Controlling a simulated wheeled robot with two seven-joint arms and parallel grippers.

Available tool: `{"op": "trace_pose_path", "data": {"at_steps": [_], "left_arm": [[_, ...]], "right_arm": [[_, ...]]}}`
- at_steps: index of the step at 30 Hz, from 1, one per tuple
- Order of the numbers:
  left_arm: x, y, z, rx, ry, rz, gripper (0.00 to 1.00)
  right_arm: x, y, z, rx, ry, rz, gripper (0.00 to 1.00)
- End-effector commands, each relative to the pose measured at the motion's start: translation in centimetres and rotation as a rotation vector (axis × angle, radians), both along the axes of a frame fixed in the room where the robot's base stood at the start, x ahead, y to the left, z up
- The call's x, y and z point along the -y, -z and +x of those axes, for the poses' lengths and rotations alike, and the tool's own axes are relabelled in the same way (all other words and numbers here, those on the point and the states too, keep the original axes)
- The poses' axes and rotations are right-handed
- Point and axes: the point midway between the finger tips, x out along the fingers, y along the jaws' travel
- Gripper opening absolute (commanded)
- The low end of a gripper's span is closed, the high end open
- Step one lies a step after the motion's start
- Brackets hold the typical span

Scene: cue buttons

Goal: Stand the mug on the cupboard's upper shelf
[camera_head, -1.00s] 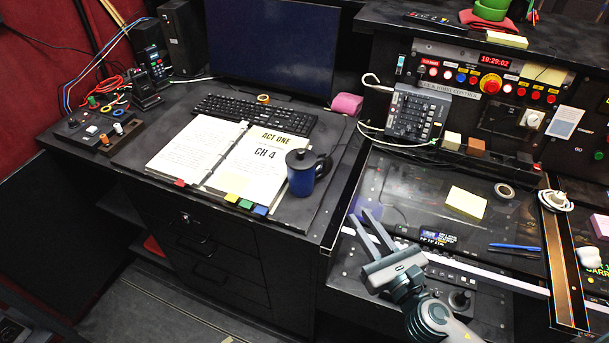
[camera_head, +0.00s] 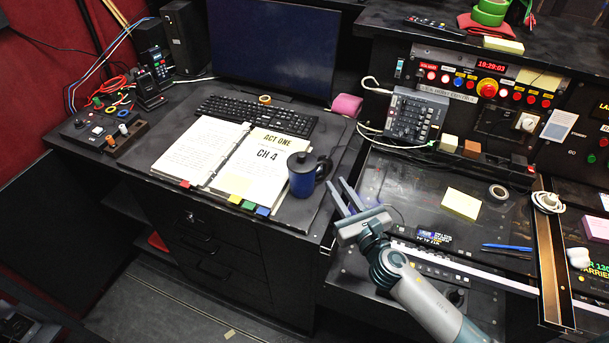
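A blue mug (camera_head: 302,178) with a black lid and black handle stands upright on the desk's right part, beside the open script binder. Its handle points right. My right gripper (camera_head: 342,195) is just to the right of the mug, its two fingers apart and empty, pointing up and left toward the mug's handle. I cannot tell whether a finger touches the mug; a small gap seems to show. My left gripper is not in view. A cupboard with an upper shelf cannot be made out for certain; an open dark shelf space (camera_head: 128,207) shows under the desk at left.
The open binder (camera_head: 205,150) lies left of the mug, with a keyboard (camera_head: 256,116) and monitor (camera_head: 272,50) behind. A pink item (camera_head: 347,105) lies behind the mug. The control console (camera_head: 415,118) and a yellow note pad (camera_head: 461,203) are at right. Drawers (camera_head: 205,240) are below the desk.

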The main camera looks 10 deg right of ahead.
Motion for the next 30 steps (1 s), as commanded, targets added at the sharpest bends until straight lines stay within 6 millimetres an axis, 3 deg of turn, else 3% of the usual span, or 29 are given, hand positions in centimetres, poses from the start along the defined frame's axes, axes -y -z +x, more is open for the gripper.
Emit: {"op": "trace_pose_path", "data": {"at_steps": [9, 21, 30], "left_arm": [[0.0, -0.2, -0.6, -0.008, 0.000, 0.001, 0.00], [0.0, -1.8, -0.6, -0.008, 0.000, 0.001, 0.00], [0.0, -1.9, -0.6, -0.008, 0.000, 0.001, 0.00]], "right_arm": [[-0.1, -0.1, 0.3, 0.000, 0.000, 0.000, 0.18], [-1.2, 0.0, 4.4, 0.001, 0.001, 0.002, 0.18], [-1.3, 0.2, 5.0, 0.000, -0.001, 0.000, 0.18]]}}
